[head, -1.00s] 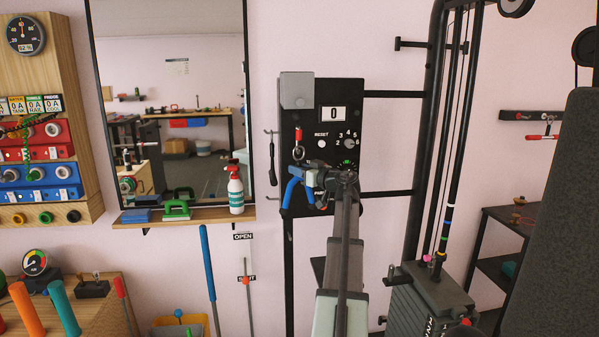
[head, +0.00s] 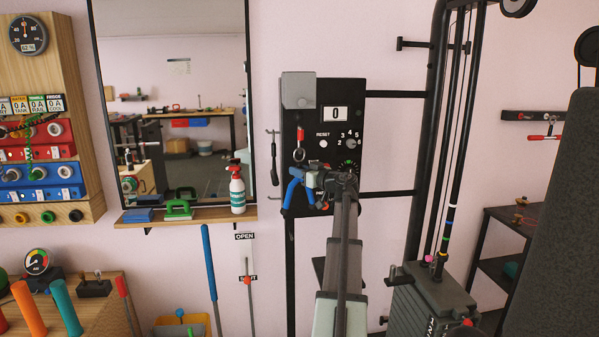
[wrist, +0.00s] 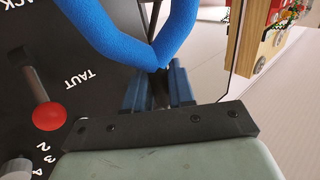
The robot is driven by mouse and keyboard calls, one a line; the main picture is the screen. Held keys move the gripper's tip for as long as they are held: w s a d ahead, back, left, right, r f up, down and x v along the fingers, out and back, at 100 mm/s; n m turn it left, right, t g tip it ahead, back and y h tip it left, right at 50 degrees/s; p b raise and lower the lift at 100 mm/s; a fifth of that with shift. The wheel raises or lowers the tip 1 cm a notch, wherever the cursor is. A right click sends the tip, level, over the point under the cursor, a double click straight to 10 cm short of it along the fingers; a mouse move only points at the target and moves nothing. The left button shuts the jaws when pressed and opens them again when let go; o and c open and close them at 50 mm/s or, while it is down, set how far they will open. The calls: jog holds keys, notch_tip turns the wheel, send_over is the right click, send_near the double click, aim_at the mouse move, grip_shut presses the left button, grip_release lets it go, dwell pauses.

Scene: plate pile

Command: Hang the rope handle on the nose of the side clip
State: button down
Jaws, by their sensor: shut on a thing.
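The blue rope handle (head: 293,190) is in front of the lower left of the black panel in the head view. In the wrist view, two arms of the blue handle (wrist: 176,30) meet in a V at the fingertips. My gripper (head: 315,182) is shut on it there; its blue fingers show in the wrist view (wrist: 160,88). The clip's nose is too small to make out.
The black panel (head: 316,112) has a counter, a dial and knobs. A red-balled lever (wrist: 48,117) stands beside the fingers in the wrist view. A mirror (head: 170,60) and a shelf with a spray bottle (head: 237,188) are left. A weight-stack frame (head: 428,130) stands right.

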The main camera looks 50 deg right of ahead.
jog(key=c, duration=0.9)
grip_release()
jog(key=shift+s, duration=0.15)
jog(key=s, duration=0.4)
jog(key=s+a, duration=0.1)
jog(key=s, duration=0.4)
jog(key=s+a, duration=0.1)
jog(key=s, duration=0.3)
jog(key=shift+s+a, duration=0.1)
jog(key=shift+s, duration=0.1)
